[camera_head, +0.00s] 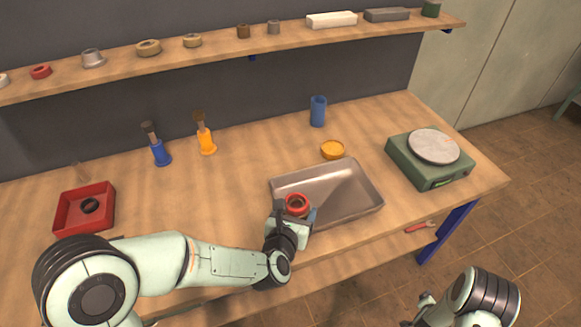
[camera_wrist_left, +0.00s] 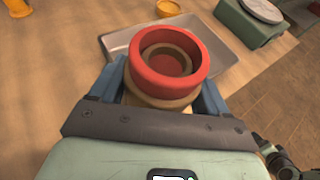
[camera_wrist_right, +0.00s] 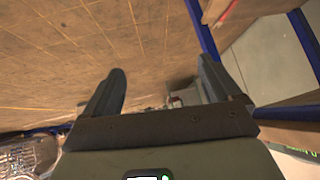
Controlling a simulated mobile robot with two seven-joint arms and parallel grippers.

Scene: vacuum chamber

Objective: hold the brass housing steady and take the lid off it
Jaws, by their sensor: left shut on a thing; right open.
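My left gripper (camera_head: 293,220) is shut on the brass housing (camera_wrist_left: 158,99), a tan round body, with one blue-grey finger on each side in the left wrist view. A thick red ring-shaped piece (camera_wrist_left: 170,68) sits on top of the housing and also shows in the head view (camera_head: 297,204); I take it to be the lid. A tan ring and a red centre show inside it. The housing's underside is hidden. My right gripper (camera_wrist_right: 160,88) is open and empty, pointing at the floor; in the head view its arm is low at the right.
A metal tray (camera_head: 350,190) lies just behind the held housing. A green scale (camera_head: 425,165), an orange dish (camera_head: 332,149), a blue cup (camera_head: 318,111), two brushes in holders and a red box (camera_head: 62,218) stand on the bench. A red-handled tool (camera_head: 420,227) lies by the front edge.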

